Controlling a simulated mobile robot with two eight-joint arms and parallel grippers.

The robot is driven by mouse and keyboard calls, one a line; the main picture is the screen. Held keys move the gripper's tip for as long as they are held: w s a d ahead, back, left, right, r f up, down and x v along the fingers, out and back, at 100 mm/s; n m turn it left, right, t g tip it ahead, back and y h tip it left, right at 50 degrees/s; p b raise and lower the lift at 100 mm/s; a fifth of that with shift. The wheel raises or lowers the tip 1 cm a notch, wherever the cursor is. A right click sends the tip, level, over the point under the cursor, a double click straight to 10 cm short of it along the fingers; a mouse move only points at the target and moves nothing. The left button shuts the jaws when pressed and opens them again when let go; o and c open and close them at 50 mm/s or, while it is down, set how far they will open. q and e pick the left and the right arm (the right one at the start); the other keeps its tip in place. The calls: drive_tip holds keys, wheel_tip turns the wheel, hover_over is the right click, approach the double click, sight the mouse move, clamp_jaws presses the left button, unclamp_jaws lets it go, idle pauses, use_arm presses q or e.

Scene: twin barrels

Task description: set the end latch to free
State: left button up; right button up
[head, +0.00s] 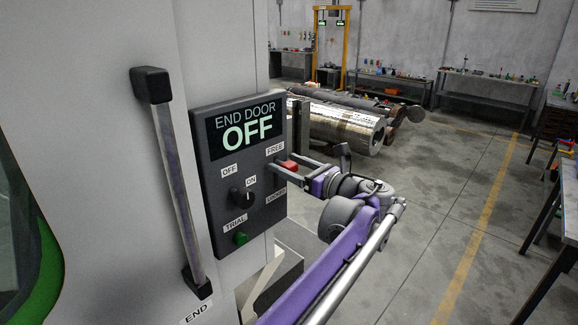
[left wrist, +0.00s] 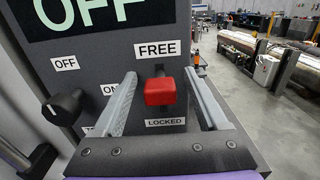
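The end latch is a red block handle (head: 287,165) on the right side of a dark control panel (head: 212,200). A FREE label is above it and a LOCKED label below. In the left wrist view the red handle (left wrist: 160,92) sits between the FREE label (left wrist: 157,49) and the LOCKED label (left wrist: 165,122), nearer LOCKED, with a dark stem above it. My left gripper (head: 281,162) is at the panel, its two fingers open on either side of the handle. In the wrist view gaps show between the handle and both fingers. My right gripper is not in view.
The panel's screen (head: 240,130) reads END DOOR OFF. A black rotary knob (head: 242,197) and a green button (head: 240,238) are left of the latch. A long door handle (head: 180,180) stands further left. Metal cylinders (head: 335,122) lie behind; the floor at right is clear.

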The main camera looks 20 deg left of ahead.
use_arm(q)
drive_tip(key=b+v, duration=0.1)
drive_tip(key=v, duration=0.9)
drive_tip(key=shift+s+d, duration=0.2)
drive_tip(key=shift+d, duration=0.15)
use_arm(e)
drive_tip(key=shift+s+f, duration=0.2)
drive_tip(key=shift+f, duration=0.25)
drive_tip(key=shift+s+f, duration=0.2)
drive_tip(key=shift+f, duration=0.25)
